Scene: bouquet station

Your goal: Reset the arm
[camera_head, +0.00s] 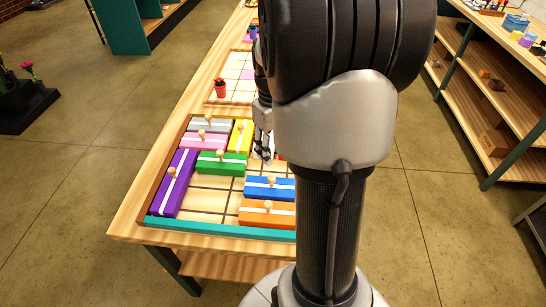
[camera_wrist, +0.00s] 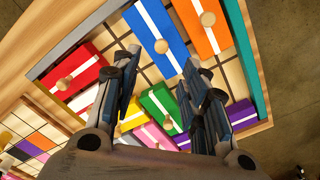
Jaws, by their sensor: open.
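My arm stands tall in the middle of the head view and hides part of the table. My gripper (camera_head: 264,143) is beside it, above the block tray (camera_head: 205,218). In the wrist view, my gripper (camera_wrist: 163,75) has its two fingers apart with nothing held between them. Below it in the wrist view lie coloured blocks with white stripes and round knobs: a blue block (camera_wrist: 165,25), an orange block (camera_wrist: 200,28), a red block (camera_wrist: 75,60), a green block (camera_wrist: 160,98) and a purple block (camera_wrist: 240,112).
The long wooden table (camera_head: 130,217) carries the tray and a second gridded board (camera_head: 225,96) with a small red pot (camera_head: 220,87). Wooden shelves (camera_head: 470,85) with small items stand at the right. A dark planter (camera_head: 25,105) stands at the left. The floor between is clear.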

